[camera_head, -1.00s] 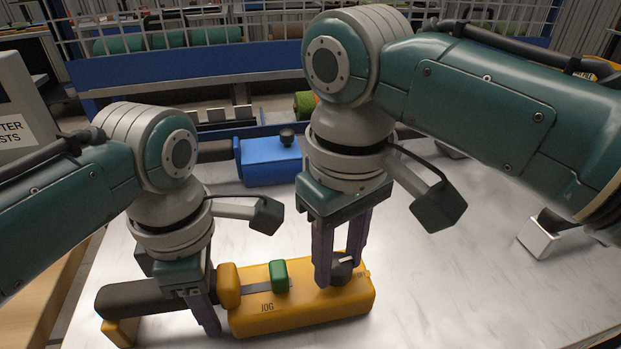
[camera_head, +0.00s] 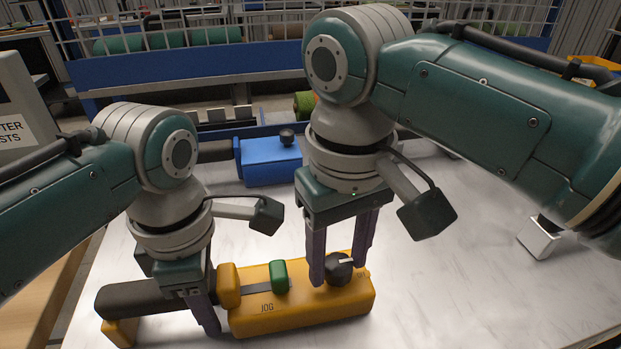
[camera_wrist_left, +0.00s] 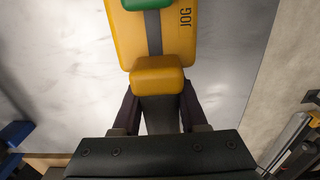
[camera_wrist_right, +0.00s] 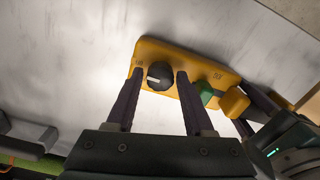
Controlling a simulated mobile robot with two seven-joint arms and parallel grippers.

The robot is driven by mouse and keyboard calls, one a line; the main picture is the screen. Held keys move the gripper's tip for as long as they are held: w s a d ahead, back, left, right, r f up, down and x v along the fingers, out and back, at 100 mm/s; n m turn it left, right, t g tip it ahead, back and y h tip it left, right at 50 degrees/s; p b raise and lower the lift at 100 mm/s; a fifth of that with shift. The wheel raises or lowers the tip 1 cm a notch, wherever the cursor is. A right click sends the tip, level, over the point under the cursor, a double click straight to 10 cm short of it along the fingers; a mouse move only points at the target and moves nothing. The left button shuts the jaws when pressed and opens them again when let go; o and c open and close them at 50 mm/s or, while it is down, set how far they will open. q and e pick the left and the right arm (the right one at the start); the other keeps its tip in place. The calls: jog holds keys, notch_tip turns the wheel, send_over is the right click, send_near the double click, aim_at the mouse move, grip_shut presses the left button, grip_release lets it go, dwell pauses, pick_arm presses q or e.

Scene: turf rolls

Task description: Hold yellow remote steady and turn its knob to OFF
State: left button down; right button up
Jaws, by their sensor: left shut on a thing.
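The yellow remote (camera_head: 300,315) lies on the white table, with a green button (camera_head: 279,276), a JOG label and a black handle (camera_head: 145,297) at its left end. My left gripper (camera_head: 212,325) is shut on that handle beside the yellow collar; the left wrist view shows the fingers either side of the handle (camera_wrist_left: 159,115). The black knob (camera_head: 338,270) sits near the right end. Its white mark points roughly towards the right end, where a small label shows; I cannot tell whether they line up exactly. My right gripper (camera_wrist_right: 160,74) is open, its fingers either side of the knob with gaps.
A blue remote (camera_head: 268,162) with a black knob lies behind the yellow one. A blue-framed wire rack (camera_head: 200,68) holds green rolls at the back. The table's right front is clear.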

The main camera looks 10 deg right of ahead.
aim_at(339, 262)
jog(key=shift+o, duration=1.2)
notch_tip(339, 262, up, 12)
pick_arm(q)
jog(key=shift+c, duration=1.8)
grip_release()
